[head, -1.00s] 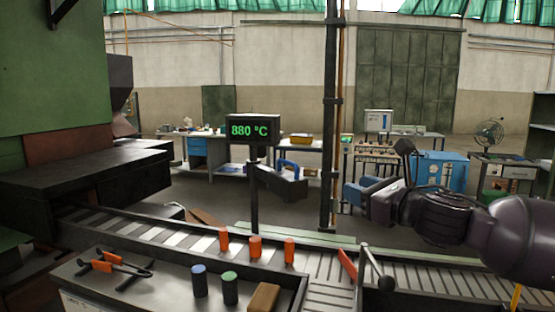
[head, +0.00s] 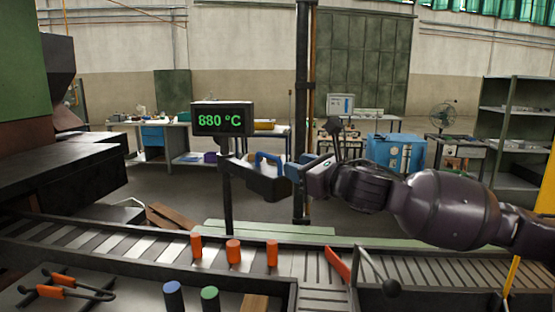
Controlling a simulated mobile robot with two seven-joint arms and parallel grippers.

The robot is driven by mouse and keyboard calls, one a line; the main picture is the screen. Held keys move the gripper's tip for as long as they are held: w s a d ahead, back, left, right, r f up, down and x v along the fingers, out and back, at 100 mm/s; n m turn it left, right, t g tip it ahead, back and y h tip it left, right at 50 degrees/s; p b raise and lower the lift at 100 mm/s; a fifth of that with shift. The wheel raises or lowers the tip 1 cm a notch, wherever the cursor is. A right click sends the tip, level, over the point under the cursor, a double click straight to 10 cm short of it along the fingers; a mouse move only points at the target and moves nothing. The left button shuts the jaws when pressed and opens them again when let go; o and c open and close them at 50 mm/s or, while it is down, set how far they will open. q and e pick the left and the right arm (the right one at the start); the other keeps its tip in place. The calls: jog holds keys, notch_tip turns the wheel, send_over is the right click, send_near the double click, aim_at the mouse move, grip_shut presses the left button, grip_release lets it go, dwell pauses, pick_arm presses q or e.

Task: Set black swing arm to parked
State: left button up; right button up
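The black swing arm (head: 266,186) reaches right from the post under the temperature display and has a blue handle (head: 269,159) on top. It hangs beyond the roller conveyor, in the middle of the head view. My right gripper (head: 298,169) comes in from the right, with its blue fingers pointing left. It looks open and empty. Its fingertips are close to the right end of the swing arm, just right of the blue handle. I see no grip on the handle. My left gripper is not in view.
The display (head: 222,119) reads 880 °C. A dark vertical column (head: 302,90) stands behind my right gripper. Several orange pieces stand along the conveyor (head: 130,240), with a red bar (head: 337,264) and a black-knobbed lever (head: 391,288) to their right. Tongs (head: 65,292) lie at front left.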

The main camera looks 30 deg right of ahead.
aim_at(278, 160)
jog(key=x, duration=0.7)
jog(key=shift+w+p, duration=0.2)
jog(key=shift+p, duration=0.15)
grip_shut()
